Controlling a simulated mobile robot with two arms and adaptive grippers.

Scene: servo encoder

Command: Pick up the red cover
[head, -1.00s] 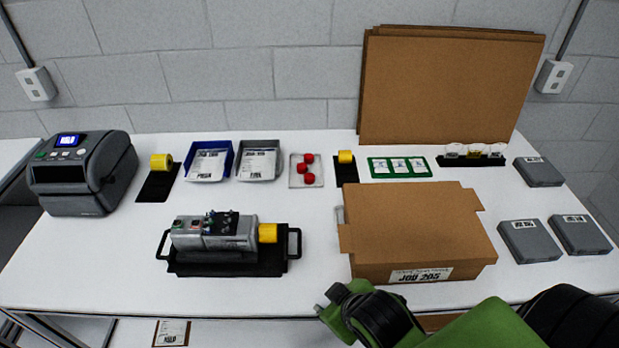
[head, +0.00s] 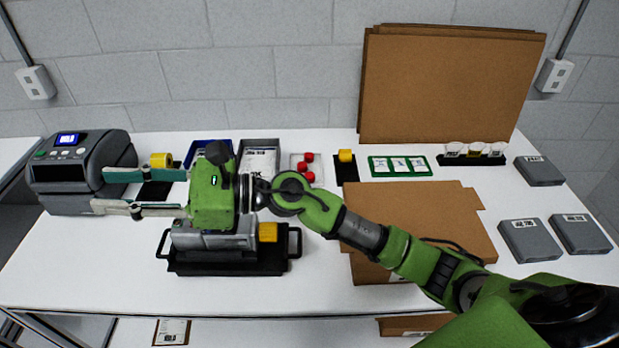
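Several small red covers (head: 303,168) sit on a small pale tray (head: 318,183) at the back middle of the table in the head view. My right arm reaches across from the lower right, just in front of this tray. My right gripper (head: 98,191) points left, with its two long fingers apart and nothing between them. It is in front of the label printer, well left of the red covers. My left gripper is not in view.
A grey servo unit with a yellow end (head: 267,232) sits on a black handled tray (head: 220,268), partly behind my gripper. A label printer (head: 70,165) stands at left. The front left table is clear.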

